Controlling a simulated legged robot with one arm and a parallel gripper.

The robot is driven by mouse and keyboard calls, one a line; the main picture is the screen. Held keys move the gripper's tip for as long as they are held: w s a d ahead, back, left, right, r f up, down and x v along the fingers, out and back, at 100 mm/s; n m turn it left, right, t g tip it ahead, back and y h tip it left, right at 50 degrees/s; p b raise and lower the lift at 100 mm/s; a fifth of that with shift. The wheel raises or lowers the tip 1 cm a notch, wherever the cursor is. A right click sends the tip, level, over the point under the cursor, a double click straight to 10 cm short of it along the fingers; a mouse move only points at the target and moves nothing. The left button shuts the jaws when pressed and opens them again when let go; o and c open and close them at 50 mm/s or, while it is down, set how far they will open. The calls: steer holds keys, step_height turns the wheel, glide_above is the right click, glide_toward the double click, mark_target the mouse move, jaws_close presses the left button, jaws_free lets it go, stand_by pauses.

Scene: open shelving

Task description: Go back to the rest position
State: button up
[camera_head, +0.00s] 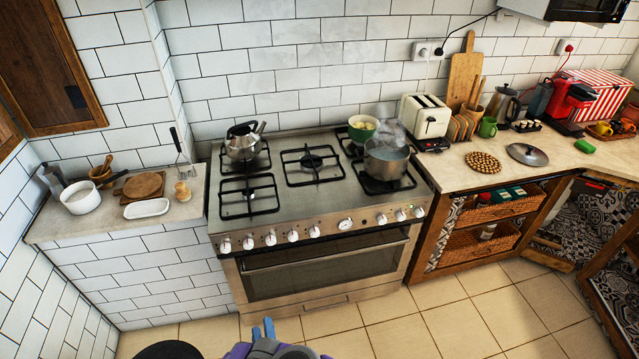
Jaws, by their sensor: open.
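My gripper (263,329) shows at the bottom edge of the head view, low in front of the oven door. Its two blue fingertips are a little apart, with nothing seen between them. It is clear of the stove (330,262) and the counters. Part of my purple and grey arm shows just below it, and the rest is cut off by the frame edge.
A kettle (243,143), a steaming pot (386,160) and a green bowl (362,129) stand on the stove. A toaster (424,118) stands on the right counter (455,173). The left counter (75,222) holds small kitchenware. Tiled floor (455,315) is open at right.

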steer(key=w+r+m+g+h, duration=0.2)
steer(key=w+r+m, duration=0.15)
steer(key=w, duration=0.65)
steer(key=w+d+r+m+g+h, duration=0.2)
steer(key=w+d+r+m+g, duration=0.45)
steer(key=r, duration=0.65)
steer(key=s+d+r+m+g, duration=0.2)
steer(key=s+d+r+g, duration=0.4)
steer(key=s+d+r, duration=1.15)
steer(key=s+d+r+g, duration=0.2)
steer(key=s+r, duration=0.4)
steer(key=s, duration=0.5)
steer(key=shift+d+m+g+b, duration=0.3)
steer(key=shift+d+m+g, duration=0.1)
steer(key=shift+d, duration=0.25)
steer(key=s+d+r+g, duration=0.1)
steer(key=s, duration=0.4)
steer(key=s+d+r, duration=0.1)
steer(key=s+d, duration=0.1)
steer(key=s, duration=0.3)
steer(key=s+d+r+m+g, duration=0.1)
steer(key=s, duration=0.4)
steer(key=shift+s+d+r+g+h, duration=0.2)
steer(key=shift+s+r+g+h, duration=0.1)
steer(key=shift+r+g, duration=0.1)
steer(key=shift+c, duration=0.2)
